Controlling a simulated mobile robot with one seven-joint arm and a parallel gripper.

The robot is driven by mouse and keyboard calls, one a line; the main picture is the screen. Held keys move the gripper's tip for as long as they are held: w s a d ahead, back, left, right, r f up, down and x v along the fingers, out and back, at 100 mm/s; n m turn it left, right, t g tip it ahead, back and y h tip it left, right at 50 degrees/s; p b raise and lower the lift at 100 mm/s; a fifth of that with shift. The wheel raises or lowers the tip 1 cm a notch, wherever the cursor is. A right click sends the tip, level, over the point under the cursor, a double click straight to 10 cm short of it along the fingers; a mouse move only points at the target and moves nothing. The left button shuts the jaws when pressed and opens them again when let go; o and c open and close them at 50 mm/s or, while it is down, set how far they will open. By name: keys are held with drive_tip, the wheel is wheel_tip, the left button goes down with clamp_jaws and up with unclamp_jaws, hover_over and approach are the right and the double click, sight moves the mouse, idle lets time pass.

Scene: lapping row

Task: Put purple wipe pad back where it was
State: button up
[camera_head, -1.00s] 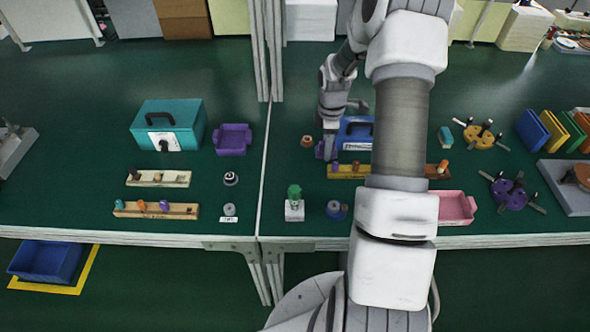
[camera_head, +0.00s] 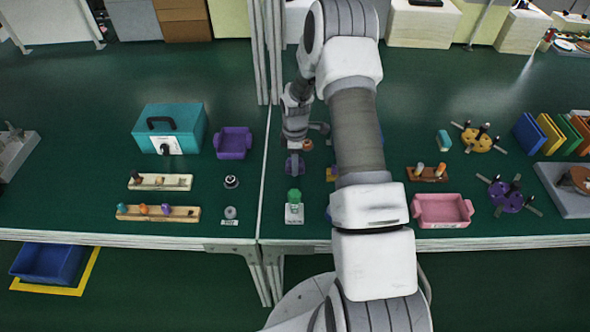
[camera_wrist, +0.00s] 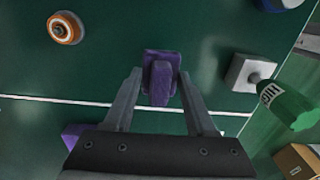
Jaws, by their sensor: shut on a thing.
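The purple wipe pad (camera_wrist: 160,62) is between the two fingers of my gripper (camera_wrist: 160,78) in the wrist view, with a raised grip part in the jaws. In the head view my gripper (camera_head: 294,160) is just right of the table seam, behind the green-topped item (camera_head: 294,197). A bit of the pad (camera_head: 294,168) shows below the fingers there. Whether the pad touches the green table or hangs just above it I cannot tell.
An orange-and-white round piece (camera_wrist: 66,28) is near the pad. A purple tray (camera_head: 233,143) and a teal box (camera_head: 170,128) stand to the left, a pink tray (camera_head: 442,209) to the right. My arm hides part of the table. Free table lies behind my gripper.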

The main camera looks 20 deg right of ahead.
drive_tip(key=shift+f, duration=2.05)
drive_tip(key=shift+f, duration=0.1)
drive_tip(key=o, duration=1.2)
